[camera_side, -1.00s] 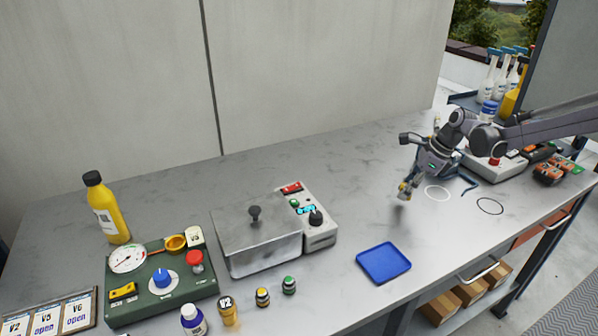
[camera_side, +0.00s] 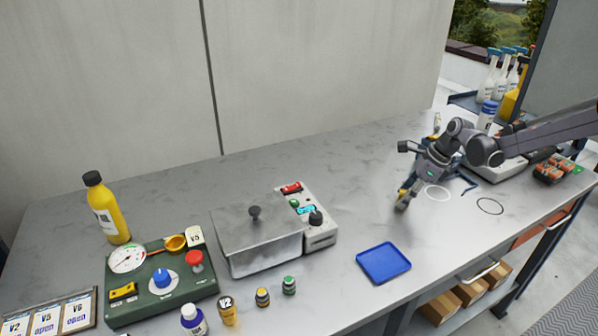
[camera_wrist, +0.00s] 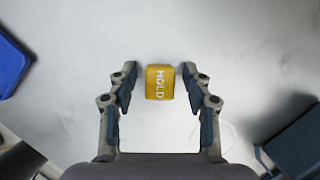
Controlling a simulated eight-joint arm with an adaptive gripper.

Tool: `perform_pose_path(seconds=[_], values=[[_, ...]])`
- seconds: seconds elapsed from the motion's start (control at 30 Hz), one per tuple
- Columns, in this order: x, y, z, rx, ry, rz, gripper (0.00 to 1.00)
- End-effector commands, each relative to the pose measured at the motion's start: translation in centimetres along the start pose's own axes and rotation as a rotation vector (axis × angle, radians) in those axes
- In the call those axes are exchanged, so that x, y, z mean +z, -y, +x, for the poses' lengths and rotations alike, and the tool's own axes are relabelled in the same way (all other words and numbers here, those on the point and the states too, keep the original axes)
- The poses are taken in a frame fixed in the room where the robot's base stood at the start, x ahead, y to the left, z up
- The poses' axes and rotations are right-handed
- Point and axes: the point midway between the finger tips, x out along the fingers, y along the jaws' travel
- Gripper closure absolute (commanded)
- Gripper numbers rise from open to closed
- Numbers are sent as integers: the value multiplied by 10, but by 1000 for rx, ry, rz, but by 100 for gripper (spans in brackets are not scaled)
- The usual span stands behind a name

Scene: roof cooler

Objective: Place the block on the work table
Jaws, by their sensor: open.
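The fingers are spread, with a gap on each side of the block. In the side view my gripper (camera_side: 404,196) points down, low over the grey work table (camera_side: 350,185), right of its middle. A small patch of yellow shows at the fingertips there; the fingers partly hide the block. I cannot tell for certain whether the block touches the tabletop.
A blue tray (camera_side: 384,263) lies in front of my gripper, near the table's front edge. A lidded metal box (camera_side: 256,240) and a control box (camera_side: 318,230) stand to the left.

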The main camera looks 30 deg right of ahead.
Motion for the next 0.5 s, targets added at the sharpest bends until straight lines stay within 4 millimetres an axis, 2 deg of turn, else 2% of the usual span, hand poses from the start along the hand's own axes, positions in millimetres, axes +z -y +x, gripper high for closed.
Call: perform_pose_path(seconds=[0.17,0.5], values=[[1,0,-15,0,0,1,50],[1,0,-82,-1,0,2,50]])
